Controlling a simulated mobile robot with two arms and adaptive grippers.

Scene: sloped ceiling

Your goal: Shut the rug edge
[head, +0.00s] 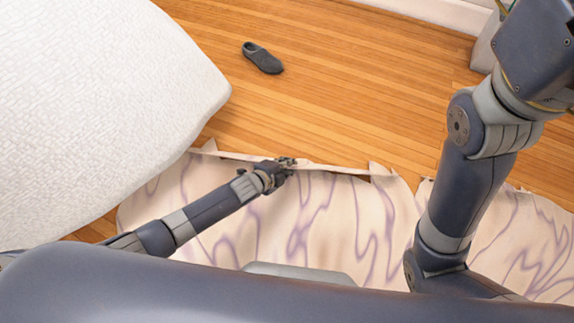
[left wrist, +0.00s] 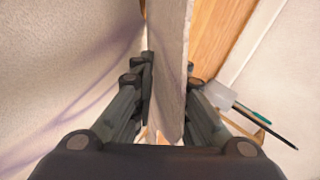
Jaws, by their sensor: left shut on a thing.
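The rug (head: 330,225) is cream with purple veins and lies on the wooden floor below me. Its far rug edge (head: 340,171) is raised as a narrow flap with ragged corners. My left gripper (head: 287,163) is at the middle of this edge. In the left wrist view the fingers (left wrist: 168,100) lie on both sides of the upright rug edge (left wrist: 168,45) and are shut on it. My right arm crosses the right side of the head view, but its gripper is out of view.
A white textured bed or cushion (head: 90,90) fills the upper left. A dark shoe (head: 263,57) lies on the bare wooden floor (head: 350,90) beyond the rug. A grey object (head: 486,45) stands near the white baseboard at the upper right.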

